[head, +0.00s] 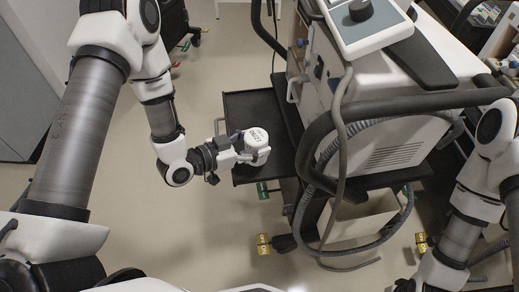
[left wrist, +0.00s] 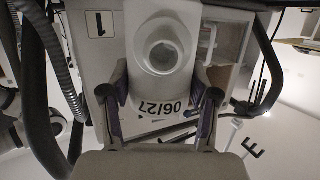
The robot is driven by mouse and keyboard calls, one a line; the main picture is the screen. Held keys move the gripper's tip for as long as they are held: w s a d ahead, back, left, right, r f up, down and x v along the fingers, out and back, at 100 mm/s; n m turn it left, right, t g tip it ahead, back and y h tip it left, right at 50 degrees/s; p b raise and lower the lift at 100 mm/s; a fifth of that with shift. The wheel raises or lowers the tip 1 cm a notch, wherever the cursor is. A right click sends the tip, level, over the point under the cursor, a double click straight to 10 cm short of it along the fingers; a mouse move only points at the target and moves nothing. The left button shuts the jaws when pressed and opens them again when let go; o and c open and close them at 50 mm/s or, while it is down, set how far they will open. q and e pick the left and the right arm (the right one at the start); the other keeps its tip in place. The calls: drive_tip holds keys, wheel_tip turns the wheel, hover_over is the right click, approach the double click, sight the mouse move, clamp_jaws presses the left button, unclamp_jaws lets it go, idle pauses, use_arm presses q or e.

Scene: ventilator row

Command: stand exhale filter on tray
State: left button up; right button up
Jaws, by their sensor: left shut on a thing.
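The exhale filter (head: 257,139) is a white, round-topped piece with a "06/27" label on its side. My left gripper (head: 246,150) is shut on it from the left. In the left wrist view the filter (left wrist: 162,50) sits between the two fingers (left wrist: 160,108), with its round port facing the top of the picture. The tray (head: 252,104) is a dark, flat shelf with a raised rim on the left side of the ventilator. The filter appears over the tray's near part; I cannot tell if its base touches. My right gripper is out of view.
The ventilator (head: 390,145) stands right of the tray, with a dark handle bar (head: 400,103) and a looping grey hose (head: 345,130) close by. A yellow tag (head: 263,244) shows on the cart's foot. The floor (head: 205,80) left of the tray is clear.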

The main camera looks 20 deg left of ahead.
use_arm(q)
drive_tip(key=shift+x, duration=0.8)
drive_tip(key=shift+w+f, duration=0.2)
drive_tip(key=shift+f, duration=0.05)
wheel_tip(320, 180, down, 3)
drive_tip(key=shift+a+r+b, duration=0.1)
drive_tip(key=shift+b, duration=0.25)
drive_tip(key=o, duration=1.2)
drive_tip(key=shift+c, duration=0.2)
